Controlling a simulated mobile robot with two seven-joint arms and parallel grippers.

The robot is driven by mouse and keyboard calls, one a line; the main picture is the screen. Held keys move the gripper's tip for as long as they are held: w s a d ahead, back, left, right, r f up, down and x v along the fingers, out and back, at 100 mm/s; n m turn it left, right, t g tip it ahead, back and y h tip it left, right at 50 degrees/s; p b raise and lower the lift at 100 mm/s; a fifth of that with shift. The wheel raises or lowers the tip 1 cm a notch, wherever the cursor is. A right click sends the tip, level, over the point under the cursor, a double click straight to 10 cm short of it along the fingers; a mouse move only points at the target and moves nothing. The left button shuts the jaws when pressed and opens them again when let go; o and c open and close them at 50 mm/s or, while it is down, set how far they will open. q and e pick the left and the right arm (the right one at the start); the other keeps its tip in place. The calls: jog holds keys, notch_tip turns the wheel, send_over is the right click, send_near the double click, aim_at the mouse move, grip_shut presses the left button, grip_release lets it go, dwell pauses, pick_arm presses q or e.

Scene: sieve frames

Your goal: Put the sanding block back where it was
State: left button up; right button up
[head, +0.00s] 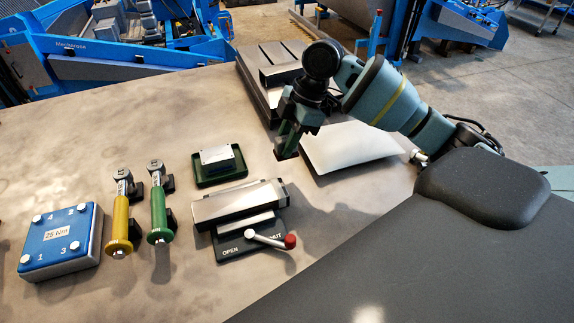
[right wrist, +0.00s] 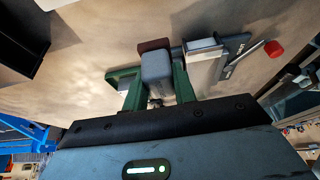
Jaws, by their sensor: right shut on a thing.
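My right gripper (head: 289,130) points down over the back of the table, left of a pale sheet. In the right wrist view its green fingers (right wrist: 158,85) are closed on a grey block with a brown end (right wrist: 155,66), which looks like the sanding block. In the head view the block is mostly hidden by the fingers, and I cannot tell if it touches the table. A green tray (head: 204,182) with a metal block (head: 217,157) on it stands left of the gripper. My left gripper is out of view.
A clamp with a red-knobbed lever (head: 240,203) stands in front of the tray. Yellow (head: 121,219) and green (head: 158,212) handled tools and a blue-topped block (head: 60,240) are at left. The pale sheet (head: 345,147) and dark stepped blocks (head: 262,90) lie near the gripper.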

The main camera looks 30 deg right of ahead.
jog(key=shift+f, duration=3.35)
jog(key=shift+f, duration=0.1)
jog(key=o, duration=1)
jog(key=shift+f, duration=0.1)
jog(key=shift+o, duration=0.2)
jog(key=v, duration=1.2)
jog(key=shift+r, duration=0.2)
jog(key=shift+s+f, duration=0.1)
